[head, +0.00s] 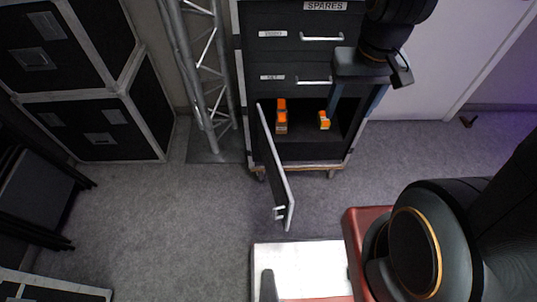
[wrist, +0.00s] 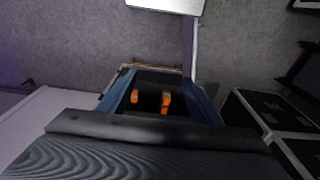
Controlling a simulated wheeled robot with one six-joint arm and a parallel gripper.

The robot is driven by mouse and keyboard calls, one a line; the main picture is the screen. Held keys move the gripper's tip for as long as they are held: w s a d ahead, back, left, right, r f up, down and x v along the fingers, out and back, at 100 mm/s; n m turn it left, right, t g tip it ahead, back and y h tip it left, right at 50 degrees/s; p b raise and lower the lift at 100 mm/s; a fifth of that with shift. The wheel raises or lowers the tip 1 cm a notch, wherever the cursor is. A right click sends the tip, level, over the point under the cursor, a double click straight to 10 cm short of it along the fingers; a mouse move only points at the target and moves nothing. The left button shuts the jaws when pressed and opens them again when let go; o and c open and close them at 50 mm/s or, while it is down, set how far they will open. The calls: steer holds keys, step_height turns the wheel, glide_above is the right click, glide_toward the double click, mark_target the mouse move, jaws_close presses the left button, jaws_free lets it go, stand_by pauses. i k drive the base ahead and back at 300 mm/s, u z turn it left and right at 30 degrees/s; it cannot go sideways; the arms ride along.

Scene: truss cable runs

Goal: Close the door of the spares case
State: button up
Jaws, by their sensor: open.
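The spares case (head: 292,62) is a dark cabinet with pale edges, a SPARES label and two closed drawers above a lower compartment. Its door (head: 273,165) is hinged at the compartment's left side and stands wide open, swung out towards me, with a small handle near its free edge. The door also shows edge-on in the wrist view (wrist: 190,48). My gripper (head: 354,106) is open and empty, in front of the right part of the compartment and apart from the door. Its two blue fingers frame the opening in the wrist view (wrist: 160,88).
Orange items (head: 281,116) stand inside the compartment, with another (head: 324,120) nearer its right side. A metal truss (head: 205,75) stands left of the case. Stacked black cases (head: 95,125) are further left. Grey floor (head: 200,205) is clear in front and left of the door.

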mark_target(284, 200)
steer(key=u, duration=1)
steer(key=k, duration=0.9)
steer(key=z, duration=0.85)
steer(key=i, duration=0.5)
